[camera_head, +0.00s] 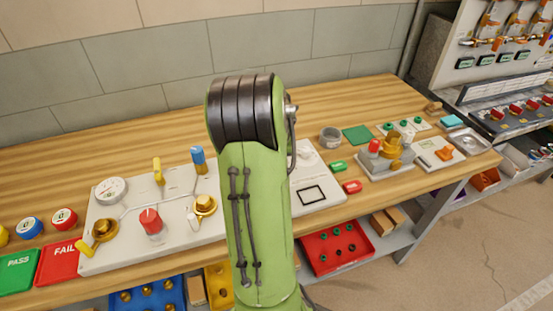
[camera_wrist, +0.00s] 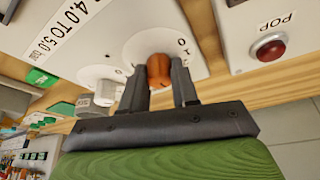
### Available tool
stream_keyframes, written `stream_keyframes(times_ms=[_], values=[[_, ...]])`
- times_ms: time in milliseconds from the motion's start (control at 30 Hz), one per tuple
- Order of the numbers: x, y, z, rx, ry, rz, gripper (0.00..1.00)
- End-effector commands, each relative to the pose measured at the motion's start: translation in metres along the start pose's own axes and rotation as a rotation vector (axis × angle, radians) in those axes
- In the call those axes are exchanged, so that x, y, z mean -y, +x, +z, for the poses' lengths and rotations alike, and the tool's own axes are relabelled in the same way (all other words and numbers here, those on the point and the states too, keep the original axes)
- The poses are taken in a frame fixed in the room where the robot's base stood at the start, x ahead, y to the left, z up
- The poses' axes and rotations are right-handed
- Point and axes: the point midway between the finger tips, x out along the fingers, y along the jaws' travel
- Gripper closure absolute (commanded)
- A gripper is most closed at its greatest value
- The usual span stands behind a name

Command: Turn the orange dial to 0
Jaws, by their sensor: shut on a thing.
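The orange dial (camera_wrist: 157,67) shows in the wrist view as a rounded knob on a white round face, set on a pale panel (camera_wrist: 95,35). My gripper (camera_wrist: 161,74) reaches it with dark fingers on either side and is shut on it. A mark like "0" stands on the face at the upper right of the knob, with another mark beside it. The fingers partly cover the knob, and I cannot tell which mark it points to. In the head view my arm stands in front, and neither the dial nor my gripper can be seen.
In the wrist view, a grey knob (camera_wrist: 104,91) sits left of the dial and a red button (camera_wrist: 271,47) marked POP sits right. In the head view, a wooden bench (camera_head: 330,95) carries a white board (camera_head: 128,236) with valves and a brass fitting (camera_head: 391,148).

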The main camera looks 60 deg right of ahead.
Motion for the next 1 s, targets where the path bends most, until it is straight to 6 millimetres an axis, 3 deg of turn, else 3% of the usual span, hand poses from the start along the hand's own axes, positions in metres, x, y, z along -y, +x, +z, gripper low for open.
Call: stream_keyframes(times_ms=[1000], values=[[-0.0073,0.0001,-0.0033,-0.019,-0.889,-0.366,1.0]])
